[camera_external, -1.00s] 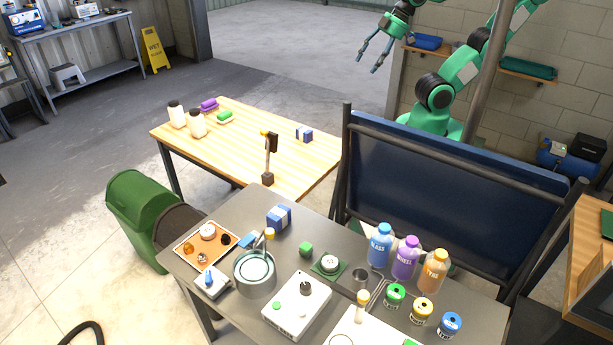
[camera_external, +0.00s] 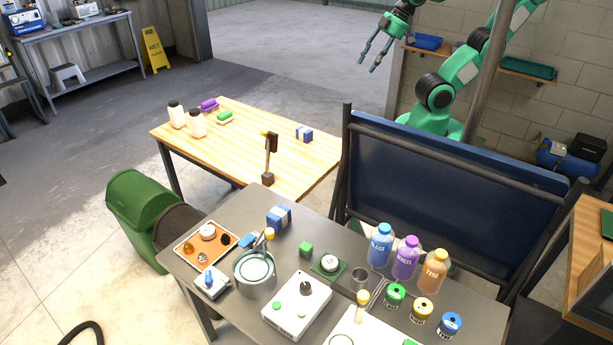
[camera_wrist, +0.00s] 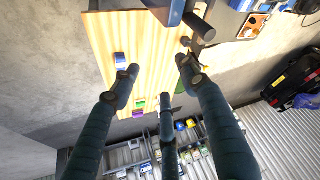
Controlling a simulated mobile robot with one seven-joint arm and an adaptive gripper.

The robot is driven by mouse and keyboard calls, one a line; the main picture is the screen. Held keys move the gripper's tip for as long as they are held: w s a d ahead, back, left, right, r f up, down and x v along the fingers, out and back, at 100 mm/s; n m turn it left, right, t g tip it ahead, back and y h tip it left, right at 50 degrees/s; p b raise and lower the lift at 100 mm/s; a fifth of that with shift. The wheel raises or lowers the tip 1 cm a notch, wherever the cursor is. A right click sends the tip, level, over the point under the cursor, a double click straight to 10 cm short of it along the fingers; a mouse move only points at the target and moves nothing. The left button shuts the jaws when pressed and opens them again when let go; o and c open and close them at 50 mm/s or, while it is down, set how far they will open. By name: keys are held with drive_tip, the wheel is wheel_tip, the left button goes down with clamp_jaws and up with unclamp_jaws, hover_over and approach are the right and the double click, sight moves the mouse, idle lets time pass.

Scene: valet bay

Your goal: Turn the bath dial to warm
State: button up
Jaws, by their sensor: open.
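The round grey bath (camera_external: 255,273) stands on the grey bench. A small white box with a blue knob (camera_external: 209,281) sits just left of it. A larger white box with a black knob (camera_external: 306,288) and a green button sits to its right. I cannot tell for sure which knob is the bath dial, and no setting marks are readable. My gripper (camera_external: 367,67) is open and empty, high behind the blue panel and far from both knobs. Its spread dark fingers also show in the wrist view (camera_wrist: 160,78).
A blue panel (camera_external: 450,185) stands between my arm and the bench's back edge. Bottles (camera_external: 380,247), cans (camera_external: 395,295) and an orange tray (camera_external: 190,252) crowd the bench. A wooden table (camera_external: 225,150) with a dark upright stand (camera_external: 270,150) is behind it. A metal post (camera_external: 488,85) is near my arm.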

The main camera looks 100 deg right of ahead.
drive_tip(key=w+a+r+n+p, duration=0.1)
drive_tip(key=w+a+r+n, duration=0.15)
drive_tip(key=w, duration=0.35)
drive_tip(key=w+a+r+n+g+p, duration=0.1)
drive_tip(key=w+a+r+p, duration=0.1)
drive_tip(key=w+a+r, duration=0.3)
drive_tip(key=w+a+r+n+p, duration=0.1)
drive_tip(key=w+a+n, duration=0.15)
drive_tip(key=w, duration=0.35)
drive_tip(key=w+a+f+n+g+y+p, duration=0.1)
drive_tip(key=w+a+f+n+p, duration=0.2)
drive_tip(key=w+a, duration=0.75)
drive_tip(key=w+a+f+n+g+p, duration=0.1)
drive_tip(key=w+a+f+n+p, duration=0.2)
drive_tip(key=w+a, duration=0.8)
drive_tip(key=s+a+f+n+p, duration=0.1)
drive_tip(key=a+f+n, duration=0.1)
drive_tip(key=a+f, duration=0.5)
drive_tip(key=s+a+f+n+g+p, duration=0.1)
drive_tip(key=a+f, duration=0.7)
drive_tip(key=a, duration=0.8)
drive_tip(key=s+a+f+n+g+h+p, duration=0.1)
drive_tip(key=a+f+n+p, duration=0.2)
drive_tip(key=a+f, duration=0.5)
drive_tip(key=a+n, duration=0.1)
drive_tip(key=a, duration=0.3)
drive_tip(key=shift+s+f, duration=0.2)
